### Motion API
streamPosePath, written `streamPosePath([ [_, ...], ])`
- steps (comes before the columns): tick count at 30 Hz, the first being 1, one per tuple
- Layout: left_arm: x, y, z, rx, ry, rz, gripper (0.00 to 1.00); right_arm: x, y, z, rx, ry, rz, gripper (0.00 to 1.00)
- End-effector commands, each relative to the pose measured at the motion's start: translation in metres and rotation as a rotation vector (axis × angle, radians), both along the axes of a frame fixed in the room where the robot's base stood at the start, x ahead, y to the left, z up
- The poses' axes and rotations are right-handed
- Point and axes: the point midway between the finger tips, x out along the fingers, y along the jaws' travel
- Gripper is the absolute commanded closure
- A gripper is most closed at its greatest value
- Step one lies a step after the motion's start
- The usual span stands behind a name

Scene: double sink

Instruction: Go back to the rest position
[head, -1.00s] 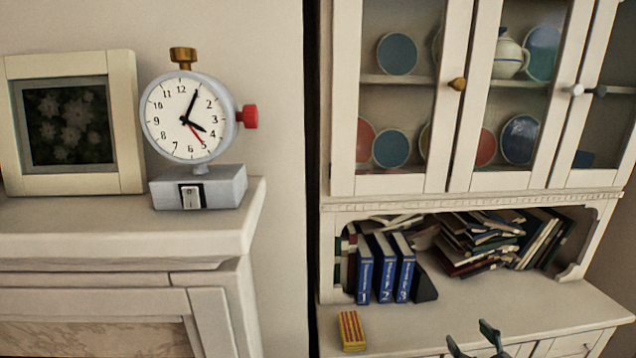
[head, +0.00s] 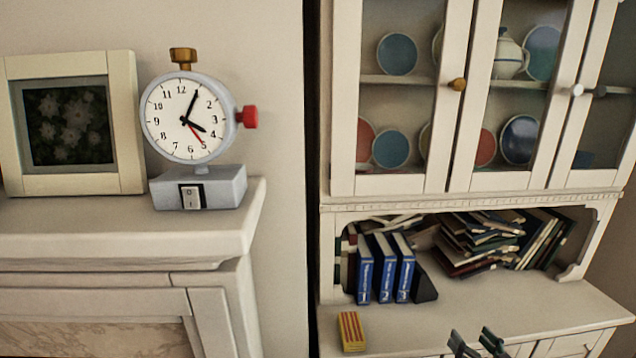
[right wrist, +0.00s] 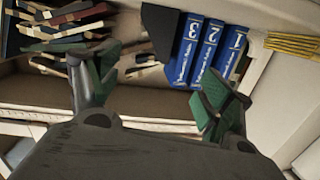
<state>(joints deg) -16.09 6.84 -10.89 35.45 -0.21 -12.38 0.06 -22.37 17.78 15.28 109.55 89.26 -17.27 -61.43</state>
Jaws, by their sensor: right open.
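My right gripper (head: 477,344) shows at the bottom edge of the head view, in front of the cabinet's counter. Its two green-padded fingers stand apart with nothing between them. In the right wrist view the open gripper (right wrist: 155,95) faces the cabinet shelf, with the blue numbered books (right wrist: 208,52) beyond its fingers. It touches nothing that I can see. My left gripper is in neither view.
A white cabinet (head: 455,195) with glass doors stands at the right. Blue books (head: 385,268) and a pile of books (head: 485,240) fill its niche. A yellow-red box (head: 351,331) lies on the counter. A clock (head: 188,118) and picture frame (head: 125,120) stand on the mantel (head: 110,225) at left.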

Motion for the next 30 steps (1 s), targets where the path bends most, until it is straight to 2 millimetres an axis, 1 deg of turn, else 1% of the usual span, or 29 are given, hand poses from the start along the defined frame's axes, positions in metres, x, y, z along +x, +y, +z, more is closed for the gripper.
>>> streamPosePath([
  [5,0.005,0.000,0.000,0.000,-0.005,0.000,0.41,-0.003,-0.015,-0.032,0.064,0.077,-0.049,0.20],
  [8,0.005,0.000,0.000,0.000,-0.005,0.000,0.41,-0.008,-0.026,-0.059,0.090,0.133,-0.084,0.20],
  [14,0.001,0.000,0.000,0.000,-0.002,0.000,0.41,-0.025,-0.046,-0.127,0.119,0.264,-0.157,0.20],
  [15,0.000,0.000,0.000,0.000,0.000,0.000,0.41,-0.029,-0.049,-0.142,0.122,0.291,-0.171,0.20],
  [17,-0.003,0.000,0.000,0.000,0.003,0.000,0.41,-0.037,-0.053,-0.165,0.124,0.333,-0.190,0.20],
  [18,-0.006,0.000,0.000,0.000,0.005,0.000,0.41,-0.043,-0.055,-0.180,0.124,0.361,-0.202,0.20],
  [23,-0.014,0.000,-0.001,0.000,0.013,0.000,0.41,-0.072,-0.062,-0.242,0.115,0.476,-0.247,0.20],
  [24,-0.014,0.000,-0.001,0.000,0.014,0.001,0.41,-0.081,-0.063,-0.257,0.110,0.504,-0.258,0.20],
  [26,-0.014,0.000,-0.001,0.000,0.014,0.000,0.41,-0.095,-0.064,-0.280,0.101,0.548,-0.272,0.20],
  [27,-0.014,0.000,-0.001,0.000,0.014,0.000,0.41,-0.104,-0.064,-0.296,0.093,0.577,-0.279,0.20],
  [29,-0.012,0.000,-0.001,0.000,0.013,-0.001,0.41,-0.120,-0.064,-0.319,0.079,0.622,-0.289,0.20],
  [30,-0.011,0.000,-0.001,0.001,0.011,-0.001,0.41,-0.130,-0.063,-0.334,0.069,0.650,-0.294,0.20],
])
